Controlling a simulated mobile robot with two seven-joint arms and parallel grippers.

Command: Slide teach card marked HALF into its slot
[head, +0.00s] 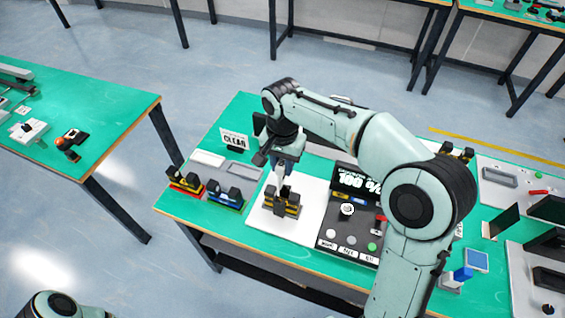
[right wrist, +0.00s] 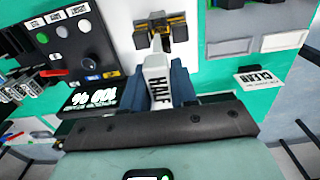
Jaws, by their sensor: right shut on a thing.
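My right gripper (head: 283,181) is shut on a white card and points down over the white mat. In the right wrist view the card (right wrist: 157,84) reads HALF and sits between the blue fingers (right wrist: 162,90). The card's far end lies at a black and yellow block (right wrist: 165,30), which the head view shows on the white mat (head: 260,222). I cannot tell whether the card touches the block or enters a slot in it. My left gripper is not in view; only a mint piece of my arm shows at the lower left.
A black control panel (head: 345,240) with knobs, buttons and a 100 % display stands right of the block. Red and blue based blocks (head: 225,195) stand to the left. A CLEAR sign (head: 234,139) stands at the back.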

